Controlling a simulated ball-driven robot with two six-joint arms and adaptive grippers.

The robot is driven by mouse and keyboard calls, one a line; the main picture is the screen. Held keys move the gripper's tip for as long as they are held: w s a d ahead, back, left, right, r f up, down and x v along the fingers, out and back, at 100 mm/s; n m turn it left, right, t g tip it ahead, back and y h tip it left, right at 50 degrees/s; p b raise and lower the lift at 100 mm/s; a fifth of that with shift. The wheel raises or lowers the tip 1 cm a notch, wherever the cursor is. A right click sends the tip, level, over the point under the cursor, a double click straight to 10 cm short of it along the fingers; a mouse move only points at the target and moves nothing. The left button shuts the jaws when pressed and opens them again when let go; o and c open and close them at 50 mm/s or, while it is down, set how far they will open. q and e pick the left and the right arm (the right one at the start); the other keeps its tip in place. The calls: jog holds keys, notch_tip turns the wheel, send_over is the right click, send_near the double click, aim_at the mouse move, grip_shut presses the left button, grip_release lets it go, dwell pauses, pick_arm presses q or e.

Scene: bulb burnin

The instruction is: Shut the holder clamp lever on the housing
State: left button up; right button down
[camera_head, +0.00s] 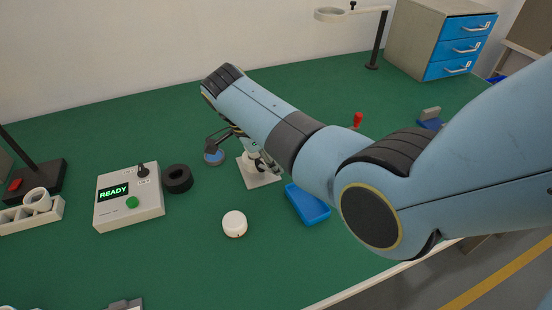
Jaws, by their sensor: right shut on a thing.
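The white housing (252,163) stands on a pale square holder plate (264,181) in the middle of the table. My right arm reaches in from the right and covers much of the holder. My right gripper (257,156) is low over the holder, partly hidden under my wrist. It appears shut on the upper part of the housing, though the contact is hard to make out. The clamp lever cannot be made out clearly, so I cannot tell its position. My left gripper is not in view.
A control box (130,205) reading READY, a black ring (177,179) and a white round cap (234,224) lie left and in front. A blue tray (308,205) lies right of the holder. A red-topped piece (358,120) stands behind my arm.

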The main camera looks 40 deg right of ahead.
jog(key=shift+a+m, duration=0.2)
jog(key=shift+m, duration=0.5)
jog(key=c, duration=1.5)
grip_release()
jog(key=shift+a, duration=0.1)
jog(key=v, duration=1.2)
jog(key=shift+w, duration=0.2)
